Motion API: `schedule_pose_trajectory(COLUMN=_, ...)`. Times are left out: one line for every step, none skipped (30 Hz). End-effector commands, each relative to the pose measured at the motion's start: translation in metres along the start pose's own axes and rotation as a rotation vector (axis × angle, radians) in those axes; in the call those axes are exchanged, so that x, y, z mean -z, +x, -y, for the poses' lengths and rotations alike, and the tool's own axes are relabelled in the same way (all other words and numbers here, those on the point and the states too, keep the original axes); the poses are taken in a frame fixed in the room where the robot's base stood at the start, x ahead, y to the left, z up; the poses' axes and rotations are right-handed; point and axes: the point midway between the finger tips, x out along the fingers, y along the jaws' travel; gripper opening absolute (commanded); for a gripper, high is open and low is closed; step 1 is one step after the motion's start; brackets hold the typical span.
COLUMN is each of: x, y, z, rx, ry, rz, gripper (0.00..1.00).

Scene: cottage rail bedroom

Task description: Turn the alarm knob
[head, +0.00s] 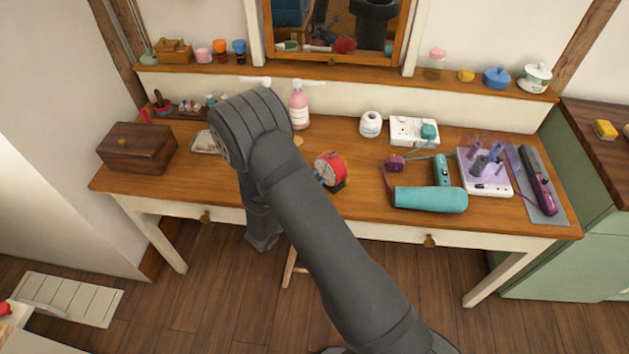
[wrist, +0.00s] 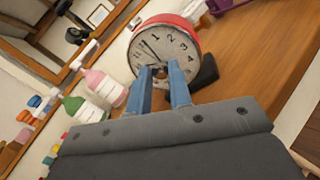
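The alarm clock (head: 331,167) is red with a white dial and stands on the desk right of my forearm. In the wrist view, its numbered face (wrist: 165,48) is turned toward my gripper, and its red case shows along the top and right. My gripper (wrist: 161,70) has two blue fingers, parted, with their tips at the lower part of the dial. A small, dark, unclear part, perhaps the alarm knob, shows between the tips. I cannot tell whether the fingers touch it. In the head view, my arm hides most of the gripper.
The wooden desk (head: 285,185) has a brown box (head: 138,148) at left and a pink bottle (head: 299,106) behind the clock. A teal hair dryer (head: 430,198), purple plug (head: 395,163) and socket strip (head: 413,131) lie to the right.

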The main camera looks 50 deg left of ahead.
Motion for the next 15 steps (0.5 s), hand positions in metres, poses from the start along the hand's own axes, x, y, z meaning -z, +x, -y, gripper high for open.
schedule_pose_trajectory(x=0.0000, y=0.0000, z=-0.0001, rx=0.000, ry=0.000, rz=0.000, gripper=0.29)
schedule_pose_trajectory(x=0.0000, y=0.0000, z=-0.0001, rx=0.000, ry=0.000, rz=0.000, gripper=0.35)
schedule_pose_trajectory(x=0.0000, y=0.0000, z=-0.0001, rx=0.000, ry=0.000, rz=0.000, gripper=0.39)
schedule_pose_trajectory(x=0.0000, y=0.0000, z=-0.0001, rx=0.000, ry=0.000, rz=0.000, gripper=0.39)
schedule_pose_trajectory(x=0.0000, y=0.0000, z=-0.0001, rx=0.000, ry=0.000, rz=0.000, gripper=0.39)
schedule_pose_trajectory(x=0.0000, y=0.0000, z=-0.0001, rx=0.000, ry=0.000, rz=0.000, gripper=0.39)
schedule_pose_trajectory(x=0.0000, y=0.0000, z=-0.0001, rx=0.000, ry=0.000, rz=0.000, gripper=0.39)
schedule_pose_trajectory(x=0.0000, y=0.0000, z=-0.0001, rx=0.000, ry=0.000, rz=0.000, gripper=0.39)
schedule_pose_trajectory(x=0.0000, y=0.0000, z=0.0000, rx=0.000, ry=-0.001, rz=0.000, gripper=0.39)
schedule_pose_trajectory(x=0.0000, y=-0.0001, z=0.0000, rx=0.000, ry=-0.001, rz=0.000, gripper=0.39)
schedule_pose_trajectory(x=0.0000, y=-0.0004, z=-0.0001, rx=0.000, ry=-0.001, rz=0.000, gripper=0.39)
schedule_pose_trajectory(x=0.0001, y=-0.0016, z=-0.0002, rx=-0.001, ry=-0.001, rz=-0.001, gripper=0.39)
schedule_pose_trajectory(x=0.0002, y=-0.0030, z=-0.0004, rx=-0.001, ry=-0.001, rz=-0.001, gripper=0.39)
schedule_pose_trajectory(x=0.0002, y=-0.0051, z=-0.0006, rx=-0.002, ry=-0.001, rz=-0.001, gripper=0.39)
schedule_pose_trajectory(x=0.0004, y=-0.0090, z=-0.0007, rx=-0.002, ry=-0.001, rz=-0.002, gripper=0.39)
